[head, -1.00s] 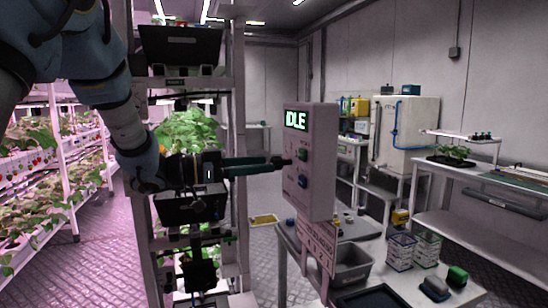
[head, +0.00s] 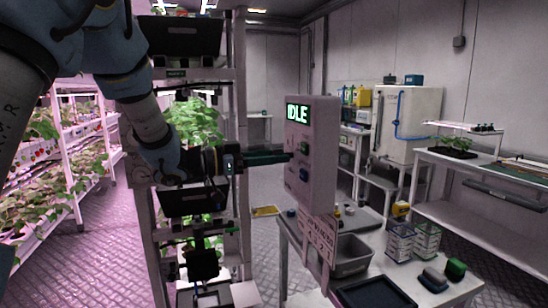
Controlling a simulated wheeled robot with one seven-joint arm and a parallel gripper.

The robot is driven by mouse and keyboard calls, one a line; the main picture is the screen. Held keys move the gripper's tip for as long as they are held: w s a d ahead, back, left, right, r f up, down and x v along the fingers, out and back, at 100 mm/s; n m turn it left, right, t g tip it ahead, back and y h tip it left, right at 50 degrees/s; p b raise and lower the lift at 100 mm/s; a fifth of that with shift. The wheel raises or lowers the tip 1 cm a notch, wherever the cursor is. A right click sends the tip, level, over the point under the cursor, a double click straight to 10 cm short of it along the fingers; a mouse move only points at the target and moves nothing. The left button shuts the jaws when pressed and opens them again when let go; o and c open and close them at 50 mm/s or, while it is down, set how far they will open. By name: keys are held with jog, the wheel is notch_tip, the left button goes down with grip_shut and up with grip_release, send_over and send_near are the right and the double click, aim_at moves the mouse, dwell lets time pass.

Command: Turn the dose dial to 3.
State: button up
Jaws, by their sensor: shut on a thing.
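A pale control box (head: 318,175) stands upright on a post at the middle of the head view.
A sign plate (head: 318,238) hangs below the box. A plant rack (head: 240,130) stands close beside my arm at left.

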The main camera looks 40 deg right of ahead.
grip_shut()
jog(key=shift+f+b, duration=0.1)
jog(key=shift+b, duration=0.25)
